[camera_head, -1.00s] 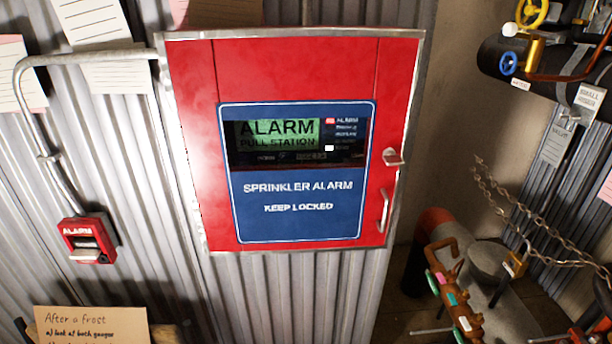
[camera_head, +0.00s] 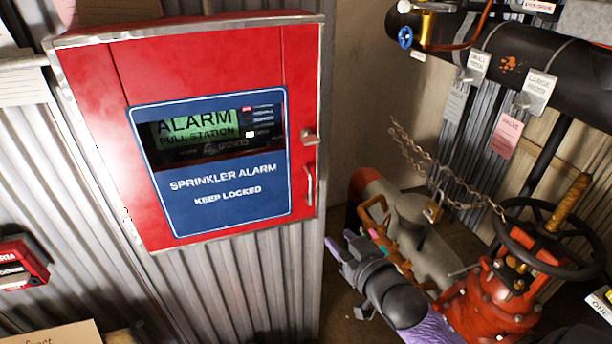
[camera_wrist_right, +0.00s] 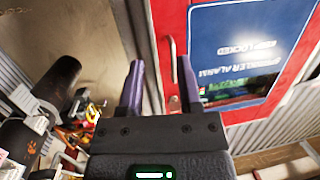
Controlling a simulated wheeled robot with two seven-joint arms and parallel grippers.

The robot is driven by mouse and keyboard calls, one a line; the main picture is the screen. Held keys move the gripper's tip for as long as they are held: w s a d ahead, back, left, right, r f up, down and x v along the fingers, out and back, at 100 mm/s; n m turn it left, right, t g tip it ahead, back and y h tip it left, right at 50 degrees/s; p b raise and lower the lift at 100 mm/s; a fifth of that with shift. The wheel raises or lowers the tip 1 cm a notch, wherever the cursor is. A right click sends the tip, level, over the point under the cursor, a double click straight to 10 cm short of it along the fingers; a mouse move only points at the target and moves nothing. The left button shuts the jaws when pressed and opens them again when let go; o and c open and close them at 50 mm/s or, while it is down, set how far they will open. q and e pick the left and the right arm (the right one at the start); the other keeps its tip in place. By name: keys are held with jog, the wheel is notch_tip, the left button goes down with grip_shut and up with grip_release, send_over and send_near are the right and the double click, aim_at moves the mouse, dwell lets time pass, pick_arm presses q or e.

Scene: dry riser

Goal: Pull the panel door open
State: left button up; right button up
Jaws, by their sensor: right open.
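The red panel door (camera_head: 215,65) is shut in its grey frame on the corrugated wall. It carries a blue "Sprinkler alarm, keep locked" plate (camera_head: 225,205) with a window. On its right edge are a vertical pull handle (camera_head: 309,185) and, above it, a small latch (camera_head: 308,136). My right gripper (camera_head: 338,246) is open and empty, below and to the right of the handle. In the right wrist view the handle (camera_wrist_right: 172,48) shows beyond the open fingers (camera_wrist_right: 160,66), apart from them. My left gripper is out of view.
To the right are a red valve with a black handwheel (camera_head: 550,238), a hanging chain with a padlock (camera_head: 433,208), and a black pipe (camera_head: 520,65) with tags. A red alarm box (camera_head: 18,264) is at lower left. The floor right of the panel is crowded.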

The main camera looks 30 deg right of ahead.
jog(key=t, duration=0.2)
send_near(312, 183)
jog(key=shift+n+y, duration=0.3)
jog(key=shift+y, duration=0.1)
jog(key=w, duration=0.3)
jog(key=w+b, duration=0.1)
jog(key=w, duration=0.6)
jog(key=shift+w+d+b, duration=0.25)
jog(key=shift+d+b, duration=0.05)
jog(key=shift+d, duration=0.1)
grip_shut()
